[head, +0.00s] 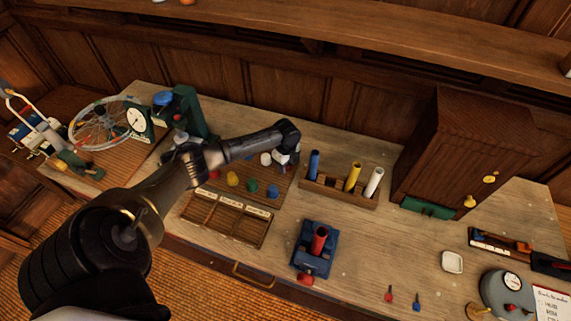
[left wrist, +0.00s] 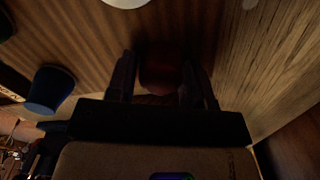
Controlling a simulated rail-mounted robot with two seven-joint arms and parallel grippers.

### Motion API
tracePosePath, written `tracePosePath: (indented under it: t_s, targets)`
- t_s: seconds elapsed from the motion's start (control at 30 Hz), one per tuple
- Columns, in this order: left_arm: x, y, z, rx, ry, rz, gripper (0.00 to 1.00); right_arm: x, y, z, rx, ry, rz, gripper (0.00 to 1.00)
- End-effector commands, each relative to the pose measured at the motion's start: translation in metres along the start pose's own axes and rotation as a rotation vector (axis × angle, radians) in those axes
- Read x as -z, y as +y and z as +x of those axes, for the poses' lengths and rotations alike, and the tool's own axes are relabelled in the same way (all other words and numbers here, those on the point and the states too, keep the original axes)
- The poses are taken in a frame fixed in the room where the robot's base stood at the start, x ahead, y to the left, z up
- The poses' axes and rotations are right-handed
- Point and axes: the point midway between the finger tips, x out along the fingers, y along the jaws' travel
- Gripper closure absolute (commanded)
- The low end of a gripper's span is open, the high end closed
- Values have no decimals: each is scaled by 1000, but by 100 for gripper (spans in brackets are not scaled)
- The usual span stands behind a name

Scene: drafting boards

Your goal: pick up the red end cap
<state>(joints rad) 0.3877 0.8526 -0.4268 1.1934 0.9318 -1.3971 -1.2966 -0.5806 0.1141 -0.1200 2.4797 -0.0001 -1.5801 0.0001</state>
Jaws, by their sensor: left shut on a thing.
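My left gripper (head: 284,158) reaches over the brown mat at the back of the bench. In the left wrist view its fingers (left wrist: 161,78) are closed on a dark red, rounded piece, the red end cap (left wrist: 159,66). The light there is dim and the cap's lower part is hidden. In the head view the gripper hides the cap. Another small red piece (head: 214,175) lies at the left of a row with yellow (head: 233,179), green (head: 252,185) and blue (head: 272,191) pieces. My right gripper is not in view.
A white piece (head: 266,159) stands close to the gripper. A wooden rack (head: 335,189) with blue, yellow and white tubes is to its right. A blue fixture (head: 302,255) holds a red tube (head: 319,239). A wooden cabinet (head: 445,150) stands at the back right.

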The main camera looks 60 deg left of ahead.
Motion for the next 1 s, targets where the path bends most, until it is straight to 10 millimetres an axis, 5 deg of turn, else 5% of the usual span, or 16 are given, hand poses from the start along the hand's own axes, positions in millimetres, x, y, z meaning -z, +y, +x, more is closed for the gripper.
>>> tracePosePath:
  t_s: [0.27,0.7,1.0]
  targets:
    - [0,0,-8,1,0,0,76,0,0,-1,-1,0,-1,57]
    - [-1,0,-79,2,-1,0,76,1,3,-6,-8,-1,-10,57]
    - [0,0,-100,0,1,0,76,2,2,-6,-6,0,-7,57]
